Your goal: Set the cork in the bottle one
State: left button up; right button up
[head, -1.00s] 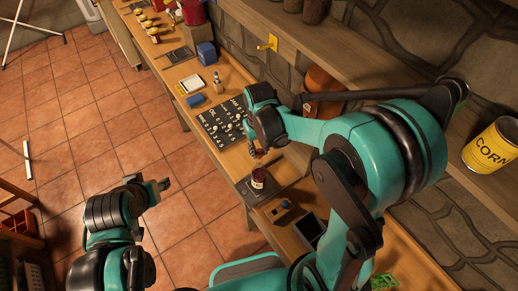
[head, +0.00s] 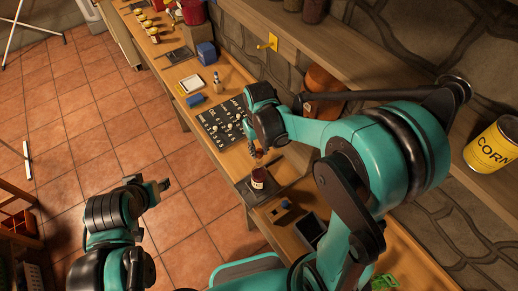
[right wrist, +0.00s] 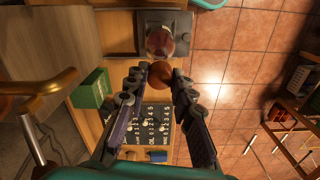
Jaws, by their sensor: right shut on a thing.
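The bottle (head: 258,180) is dark red-brown with a pale label and stands upright on a dark mat (head: 279,187). In the right wrist view the bottle (right wrist: 160,40) is just beyond my fingertips. My right gripper (head: 257,155) is shut on the cork, a round brown piece (right wrist: 160,74) between its fingertips (right wrist: 160,77). The cork is close to the bottle's top; I cannot tell whether they touch. In the head view the gripper largely hides the cork. My left gripper (head: 165,184) is empty over the floor, away from the bench; its opening is too small to judge.
A dark lettered board (head: 220,122) lies on the bench behind the bottle. A small block (head: 282,207) and a dark tablet-like thing (head: 309,229) are nearer. A shelf with a yellow corn can (head: 492,146) runs along the wall. The floor at left is mostly clear.

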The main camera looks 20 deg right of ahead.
pick_arm(q)
jog(key=shift+f+b, duration=1.1)
jog(key=shift+f, duration=0.05)
pick_arm(e)
jog(key=shift+f, duration=1.15)
pick_arm(q)
jog(key=shift+a+f+b, duration=0.1)
jog(key=shift+f+b, duration=0.35)
jog(key=shift+b, duration=0.05)
pick_arm(e)
jog(key=shift+f, duration=0.45)
pick_arm(q)
jog(key=shift+r, duration=0.15)
pick_arm(e)
jog(key=shift+r, duration=0.15)
jog(key=shift+r+p, duration=0.95)
jog(key=shift+r, duration=0.05)
jog(key=shift+s+a+r+p, duration=0.1)
jog(key=shift+a+r+p, duration=0.15)
jog(key=shift+r+p, duration=0.55)
jog(key=shift+r, duration=0.25)
pick_arm(q)
notch_tip(320, 180, up, 3)
jog(key=shift+r, duration=0.1)
pick_arm(e)
jog(key=shift+d, duration=0.25)
